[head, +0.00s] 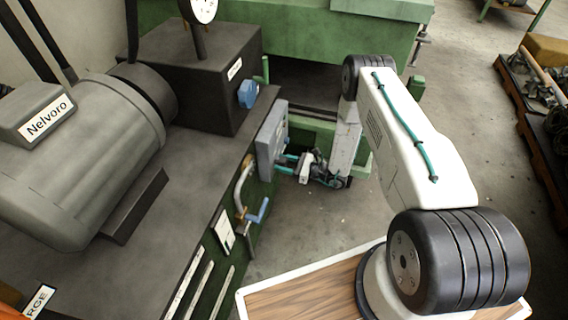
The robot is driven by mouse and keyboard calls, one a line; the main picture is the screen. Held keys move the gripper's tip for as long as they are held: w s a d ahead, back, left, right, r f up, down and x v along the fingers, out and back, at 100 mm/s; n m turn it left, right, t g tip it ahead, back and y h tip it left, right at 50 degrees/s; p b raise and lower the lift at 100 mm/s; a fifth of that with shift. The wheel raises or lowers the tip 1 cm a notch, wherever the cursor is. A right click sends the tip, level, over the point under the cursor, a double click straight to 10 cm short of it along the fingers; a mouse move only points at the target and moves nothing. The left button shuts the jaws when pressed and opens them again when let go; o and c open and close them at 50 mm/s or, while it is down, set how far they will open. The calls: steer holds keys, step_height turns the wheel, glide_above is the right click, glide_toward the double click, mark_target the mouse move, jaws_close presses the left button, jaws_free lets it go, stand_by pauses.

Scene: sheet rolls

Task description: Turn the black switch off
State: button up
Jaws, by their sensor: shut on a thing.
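A grey switch box (270,139) is mounted on the side of the dark green machine base, facing right. My gripper (284,164) has its teal fingers at the lower part of the box's front face. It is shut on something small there. The black switch itself cannot be made out, as the fingers and the angle of the box face hide it; the place fits the switch. Whether the switch is on or off cannot be told.
A grey motor (90,150) and a dark gearbox (195,75) stand on the machine base. A bent pipe with a blue-handled valve (258,212) sits just below the box. A green machine (290,35) stands behind.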

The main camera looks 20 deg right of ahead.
steer(key=n, duration=0.5)
steer(key=shift+n, duration=0.3)
steer(key=n, duration=0.4)
steer(key=shift+n, duration=0.3)
steer(key=shift+f, duration=0.1)
steer(key=o, duration=1)
steer(key=shift+s+d, duration=0.1)
steer(key=v, duration=0.7)
steer(key=shift+s+d, duration=0.2)
